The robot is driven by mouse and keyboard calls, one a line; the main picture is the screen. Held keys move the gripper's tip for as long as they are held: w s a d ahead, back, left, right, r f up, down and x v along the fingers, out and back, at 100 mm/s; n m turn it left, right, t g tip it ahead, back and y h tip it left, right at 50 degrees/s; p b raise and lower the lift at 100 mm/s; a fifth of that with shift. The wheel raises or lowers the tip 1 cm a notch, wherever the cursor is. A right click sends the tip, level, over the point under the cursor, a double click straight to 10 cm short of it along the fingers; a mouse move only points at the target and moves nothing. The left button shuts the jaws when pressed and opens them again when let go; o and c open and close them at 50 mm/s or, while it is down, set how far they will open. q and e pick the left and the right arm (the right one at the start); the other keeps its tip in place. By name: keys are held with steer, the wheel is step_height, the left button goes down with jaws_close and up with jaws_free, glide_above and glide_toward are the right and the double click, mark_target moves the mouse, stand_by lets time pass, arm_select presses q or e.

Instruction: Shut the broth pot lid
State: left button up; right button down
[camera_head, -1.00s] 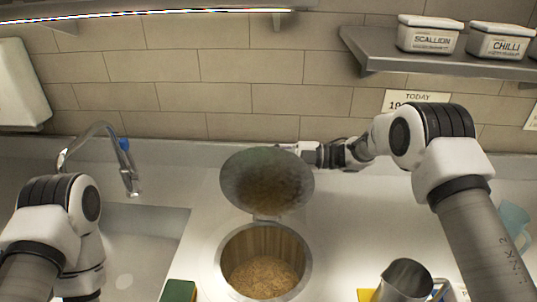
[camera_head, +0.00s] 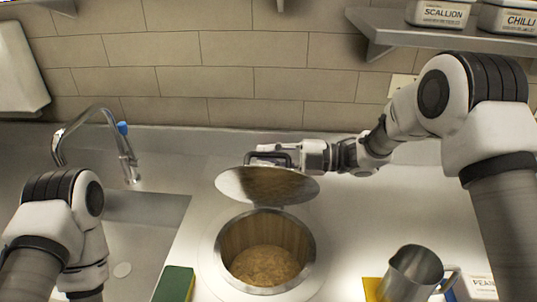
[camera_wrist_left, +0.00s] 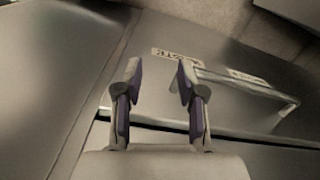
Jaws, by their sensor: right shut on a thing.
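The broth pot (camera_head: 308,262) is a round well set in the counter, with brownish contents inside. Its metal lid (camera_head: 265,187) is hinged at the far rim and stands part-way open, tilted forward over the back of the opening. My right gripper (camera_head: 278,156) is shut on the handle at the top of the lid, reaching in from the right; its fingertips are partly hidden behind the lid edge. My left gripper (camera_wrist_left: 158,72) is open and empty in the left wrist view, near a steel front with a bar handle. It is out of sight in the head view.
A sink with a tap (camera_head: 125,150) lies left of the pot. A green sponge (camera_head: 175,284) sits at the front left. A metal jug (camera_head: 412,272) stands at the front right. A shelf (camera_head: 395,28) with labelled tubs hangs at the upper right.

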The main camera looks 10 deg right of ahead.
steer(key=shift+r, duration=0.1)
steer(key=c, duration=1.4)
jaws_free()
steer(key=shift+o, duration=1.1)
steer(key=shift+s+r, duration=0.1)
steer(key=shift+s, duration=0.05)
steer(key=s+d, duration=0.2)
steer(key=d, duration=0.9)
steer(key=shift+d, duration=0.35)
